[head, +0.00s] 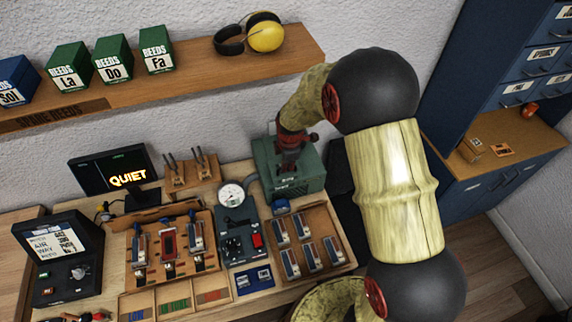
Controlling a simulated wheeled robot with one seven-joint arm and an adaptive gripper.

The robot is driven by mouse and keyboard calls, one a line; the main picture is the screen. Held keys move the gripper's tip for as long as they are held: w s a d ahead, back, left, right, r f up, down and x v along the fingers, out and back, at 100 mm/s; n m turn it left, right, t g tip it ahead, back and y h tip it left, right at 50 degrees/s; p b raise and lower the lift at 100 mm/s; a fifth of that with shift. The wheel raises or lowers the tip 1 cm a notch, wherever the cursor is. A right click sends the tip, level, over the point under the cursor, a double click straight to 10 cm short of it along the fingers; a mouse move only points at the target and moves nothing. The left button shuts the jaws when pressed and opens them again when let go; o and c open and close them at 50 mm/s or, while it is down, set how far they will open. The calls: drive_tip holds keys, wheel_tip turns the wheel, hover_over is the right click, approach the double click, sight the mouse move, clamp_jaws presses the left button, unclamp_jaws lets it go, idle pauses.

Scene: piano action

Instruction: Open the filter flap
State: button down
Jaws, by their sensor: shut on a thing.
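A green box-shaped unit (297,185) stands at the back right of the workbench, against the wall. My gripper (291,163) points down at the top of this unit, below my bent arm. It is shut on a part there, which I take to be the filter flap. The flap itself is mostly hidden behind my gripper, and the fingertips are small and dark. I cannot tell how far the flap is raised.
A grey control unit with a round gauge (231,194) stands left of the green unit. A wooden tray (341,243) of several reed parts lies in front. A screen reading QUIET (112,170) stands left. A shelf (190,72) with reed boxes and yellow earmuffs (265,34) hangs above.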

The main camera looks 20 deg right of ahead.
idle(0.3)
drive_tip(key=shift+w+r+g+p, duration=0.55)
drive_tip(key=shift+g+p, duration=0.15)
drive_tip(key=shift+p, duration=0.35)
drive_tip(key=c, duration=2)
unclamp_jaws()
drive_tip(key=shift+s, duration=0.1)
drive_tip(key=shift+o, duration=0.2)
wheel_tip(320, 180, up, 12)
drive_tip(key=shift+s, duration=0.35)
drive_tip(key=shift+f, duration=0.1)
